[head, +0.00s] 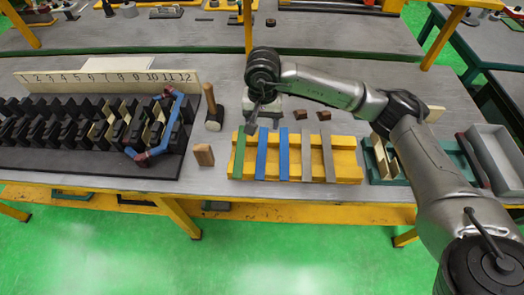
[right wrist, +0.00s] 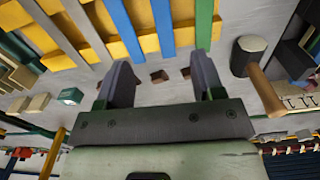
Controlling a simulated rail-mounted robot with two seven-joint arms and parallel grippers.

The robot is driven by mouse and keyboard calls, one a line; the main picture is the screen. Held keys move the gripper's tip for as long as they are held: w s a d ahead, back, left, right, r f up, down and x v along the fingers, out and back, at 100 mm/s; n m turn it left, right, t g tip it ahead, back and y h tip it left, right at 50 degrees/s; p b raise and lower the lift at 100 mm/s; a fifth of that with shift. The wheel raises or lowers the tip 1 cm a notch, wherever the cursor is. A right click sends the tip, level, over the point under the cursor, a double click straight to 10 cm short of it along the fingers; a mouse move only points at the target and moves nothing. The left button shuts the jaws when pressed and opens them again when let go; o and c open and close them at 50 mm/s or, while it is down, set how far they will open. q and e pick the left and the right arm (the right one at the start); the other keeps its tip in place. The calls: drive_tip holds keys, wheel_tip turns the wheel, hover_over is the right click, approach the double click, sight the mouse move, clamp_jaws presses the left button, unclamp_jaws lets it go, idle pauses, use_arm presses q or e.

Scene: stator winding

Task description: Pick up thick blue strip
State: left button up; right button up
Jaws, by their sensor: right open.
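Two blue strips lie side by side across a yellow rack (head: 345,170). The left blue strip (head: 261,152) is between the green strip (head: 238,153) and the other blue strip (head: 284,155). Which blue strip is the thicker is hard to tell. They also show in the right wrist view, the one beside the green strip (right wrist: 164,26) and the other (right wrist: 121,26). My right gripper (head: 253,121) is open and empty, above the table near the rack's back left edge. In its wrist view, the strips lie beyond its open fingers (right wrist: 161,80). My left gripper is not in view.
Two grey strips (head: 306,157) share the rack. A mallet (head: 213,108) and a wooden block (head: 203,154) stand left of it. The black stator row (head: 70,125) fills the left. A green tray (head: 377,175) and a grey bin (head: 494,153) are at right.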

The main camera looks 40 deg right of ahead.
sight(262, 151)
wheel_tip(262, 151, down, 13)
drive_tip(key=shift+a+f+b, duration=0.1)
drive_tip(key=shift+b, duration=0.65)
drive_tip(key=c, duration=1.1)
